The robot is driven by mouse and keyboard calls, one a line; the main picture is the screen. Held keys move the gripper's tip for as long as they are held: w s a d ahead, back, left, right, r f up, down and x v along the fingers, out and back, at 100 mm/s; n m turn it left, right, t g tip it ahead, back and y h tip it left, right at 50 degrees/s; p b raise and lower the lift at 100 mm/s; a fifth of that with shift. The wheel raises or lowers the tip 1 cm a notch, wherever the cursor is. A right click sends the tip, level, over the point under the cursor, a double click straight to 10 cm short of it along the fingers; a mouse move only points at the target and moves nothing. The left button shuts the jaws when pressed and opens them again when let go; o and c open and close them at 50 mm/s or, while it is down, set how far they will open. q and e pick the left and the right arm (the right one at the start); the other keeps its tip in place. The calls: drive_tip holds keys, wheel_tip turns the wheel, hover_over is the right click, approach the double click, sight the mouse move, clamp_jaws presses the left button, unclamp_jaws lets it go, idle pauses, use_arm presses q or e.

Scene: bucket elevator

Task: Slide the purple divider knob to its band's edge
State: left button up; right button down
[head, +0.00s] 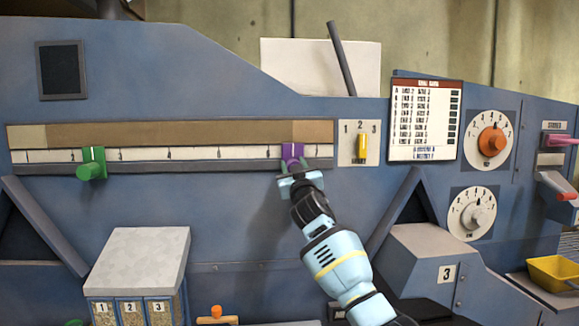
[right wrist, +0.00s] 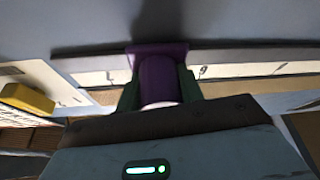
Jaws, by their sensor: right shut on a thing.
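The purple divider knob (head: 292,154) sits on the long scale rail (head: 200,168), towards its right end. My right gripper (head: 298,176) is shut on the purple knob, and its body hides the knob's lower part in the head view. In the right wrist view the purple knob (right wrist: 160,78) stands between my two dark green fingers. Behind it runs the white marked scale strip (right wrist: 230,70). My left gripper is not in view.
A green knob (head: 92,164) sits on the same rail at the left. A yellow lever (head: 361,147) on a 1-2-3 plate is just right of the rail. A printed chart (head: 425,120), an orange dial (head: 491,141) and a white dial (head: 472,214) are further right.

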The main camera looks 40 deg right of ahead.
drive_tip(key=shift+d, duration=0.1)
drive_tip(key=c, duration=0.9)
unclamp_jaws()
drive_tip(key=shift+s, duration=0.1)
drive_tip(key=shift+s+a+f, duration=0.2)
drive_tip(key=shift+s+a, duration=0.05)
drive_tip(key=shift+s, duration=0.2)
drive_tip(key=v, duration=0.6)
drive_tip(key=shift+s, duration=0.25)
drive_tip(key=shift+a, duration=0.15)
drive_tip(key=shift+f, duration=0.15)
